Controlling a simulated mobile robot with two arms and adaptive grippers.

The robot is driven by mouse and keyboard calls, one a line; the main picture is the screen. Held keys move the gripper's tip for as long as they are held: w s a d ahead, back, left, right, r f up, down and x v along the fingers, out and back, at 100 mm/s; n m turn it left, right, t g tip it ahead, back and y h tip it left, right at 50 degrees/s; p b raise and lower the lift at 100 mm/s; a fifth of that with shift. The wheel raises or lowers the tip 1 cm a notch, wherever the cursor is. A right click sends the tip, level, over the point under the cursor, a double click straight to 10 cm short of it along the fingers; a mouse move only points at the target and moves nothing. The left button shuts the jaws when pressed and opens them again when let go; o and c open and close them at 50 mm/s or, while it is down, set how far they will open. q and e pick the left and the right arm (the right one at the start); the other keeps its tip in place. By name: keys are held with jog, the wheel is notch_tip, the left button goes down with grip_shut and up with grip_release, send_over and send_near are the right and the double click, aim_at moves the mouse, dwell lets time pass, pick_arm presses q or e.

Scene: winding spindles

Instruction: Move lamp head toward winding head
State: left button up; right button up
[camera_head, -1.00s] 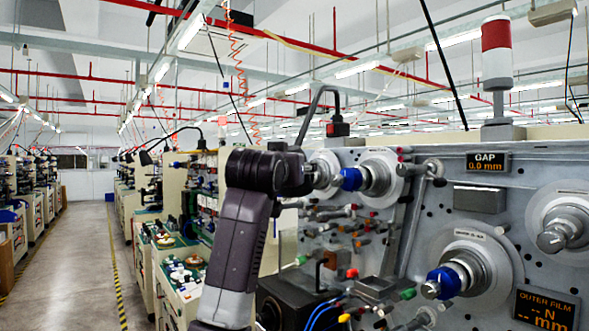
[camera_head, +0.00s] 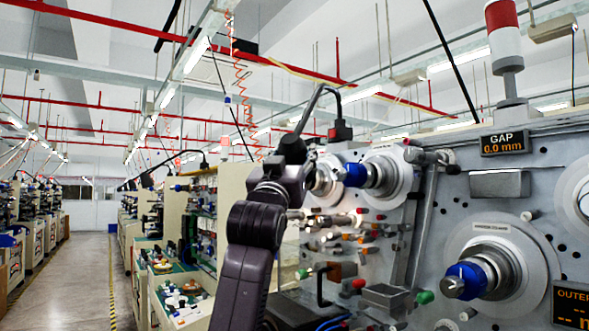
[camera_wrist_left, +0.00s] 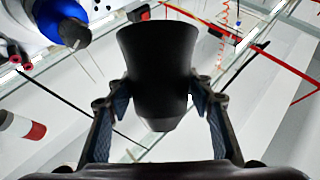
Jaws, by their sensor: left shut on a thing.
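The black lamp head (camera_wrist_left: 158,70) fills the middle of the left wrist view, between the two fingers of my left gripper (camera_wrist_left: 155,110), which is shut on it. In the head view the dark lamp head (camera_head: 293,149) hangs from a bent lamp neck (camera_head: 318,95) above my left gripper (camera_head: 296,166). Just right of it is the upper spindle with a blue collar (camera_head: 355,174) on a round plate. The lower spindle (camera_head: 480,274), also blue-collared, sits further right and lower. My right gripper is not in view.
The grey machine panel (camera_head: 545,165) carries a GAP display (camera_head: 505,143) and several small coloured-tip rollers (camera_head: 350,235). A red-white signal tower (camera_head: 505,50) stands on top. The aisle floor (camera_head: 90,275) at left is clear.

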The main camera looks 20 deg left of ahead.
pick_arm(q)
jog(key=shift+w+r+t+b, duration=0.15)
jog(key=shift+w+t+b, duration=0.15)
jog(key=shift+t, duration=0.7)
jog(key=shift+r, duration=0.1)
jog(key=o, duration=1.7)
jog(key=shift+s, duration=0.1)
jog(key=v, duration=1.2)
jog(key=shift+d, duration=0.1)
